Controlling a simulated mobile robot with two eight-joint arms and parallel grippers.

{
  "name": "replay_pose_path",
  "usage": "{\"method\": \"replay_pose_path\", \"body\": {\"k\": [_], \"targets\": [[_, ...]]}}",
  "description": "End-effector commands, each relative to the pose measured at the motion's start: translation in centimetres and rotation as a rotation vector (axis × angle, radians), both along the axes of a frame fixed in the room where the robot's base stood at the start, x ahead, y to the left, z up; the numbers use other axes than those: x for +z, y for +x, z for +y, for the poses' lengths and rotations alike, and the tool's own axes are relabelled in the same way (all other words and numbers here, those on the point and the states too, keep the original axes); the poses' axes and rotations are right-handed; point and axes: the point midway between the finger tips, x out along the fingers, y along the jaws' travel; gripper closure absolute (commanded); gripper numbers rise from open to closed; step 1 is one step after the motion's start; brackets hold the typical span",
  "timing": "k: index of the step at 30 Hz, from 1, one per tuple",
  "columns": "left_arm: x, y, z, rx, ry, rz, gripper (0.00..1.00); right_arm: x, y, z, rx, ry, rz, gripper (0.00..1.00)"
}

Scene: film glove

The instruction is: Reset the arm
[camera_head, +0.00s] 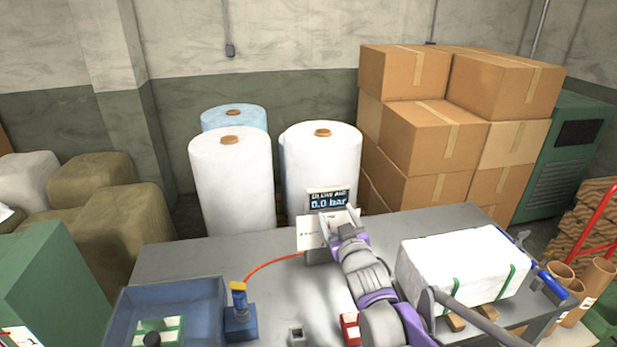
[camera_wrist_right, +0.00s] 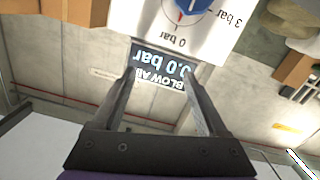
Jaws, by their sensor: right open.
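My right gripper (camera_head: 338,222) is open at the back edge of the grey table, in front of a small dark display (camera_head: 328,201) reading 0.0 bar. In the right wrist view its two fingers (camera_wrist_right: 160,75) stand apart with nothing held between them. The display (camera_wrist_right: 160,68) shows beyond the fingers. A white panel with a blue and red dial (camera_wrist_right: 190,22) is close to the fingertips; I cannot tell if they touch it. The panel (camera_head: 312,234) is partly hidden by the gripper in the head view. My left gripper is not in view.
The grey table (camera_head: 200,255) holds a blue tray (camera_head: 170,290) at left, a blue device with a yellow top (camera_head: 239,312), an orange hose (camera_head: 270,262) and a white wrapped block (camera_head: 465,262) at right. White rolls (camera_head: 232,180) and stacked cartons (camera_head: 435,135) stand behind.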

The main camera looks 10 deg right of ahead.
Motion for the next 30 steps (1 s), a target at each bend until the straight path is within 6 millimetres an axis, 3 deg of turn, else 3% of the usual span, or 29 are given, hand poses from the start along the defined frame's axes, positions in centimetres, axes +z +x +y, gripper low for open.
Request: {"method": "replay_pose_path", "body": {"k": [5,12,15,18,23,30], "targets": [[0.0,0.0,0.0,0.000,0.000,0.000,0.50,-4.2,-7.4,-1.1,-0.066,0.050,0.259,0.24],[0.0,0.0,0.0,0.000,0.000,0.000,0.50,-13.0,-22.2,-1.2,-0.133,0.136,0.710,0.24],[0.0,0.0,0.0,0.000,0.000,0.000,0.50,-15.9,-27.4,-0.8,-0.142,0.162,0.853,0.24],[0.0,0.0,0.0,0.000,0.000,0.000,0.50,-17.9,-31.1,-0.4,-0.144,0.178,0.957,0.24],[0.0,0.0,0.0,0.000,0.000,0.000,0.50,-19.3,-33.8,-0.1,-0.144,0.190,1.033,0.24],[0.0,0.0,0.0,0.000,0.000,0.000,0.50,-19.3,-33.8,-0.1,-0.145,0.190,1.035,0.24]]}}
